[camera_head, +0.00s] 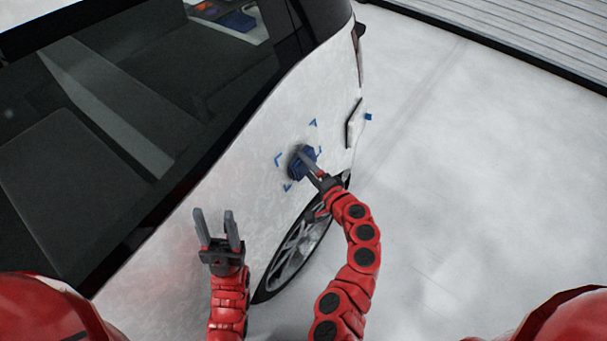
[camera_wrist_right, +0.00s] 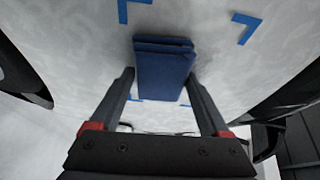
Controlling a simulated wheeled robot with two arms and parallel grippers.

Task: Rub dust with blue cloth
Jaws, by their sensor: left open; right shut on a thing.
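The folded blue cloth (camera_head: 299,162) is against the white, dusty car side panel (camera_head: 240,150), inside an area marked by blue corner marks (camera_head: 313,123). My right gripper (camera_head: 309,163) is shut on the cloth at the panel. In the right wrist view the cloth (camera_wrist_right: 165,68) sits between the two fingers (camera_wrist_right: 165,85), with blue corner marks (camera_wrist_right: 246,27) around it. Mottled dust shows on the panel. My left gripper (camera_head: 217,222) is open and empty, to the left of the cloth and in front of the panel.
The wheel (camera_head: 298,250) is below the marked area. The dark car windows (camera_head: 130,110) are at upper left. The pale floor (camera_head: 460,180) on the right is clear.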

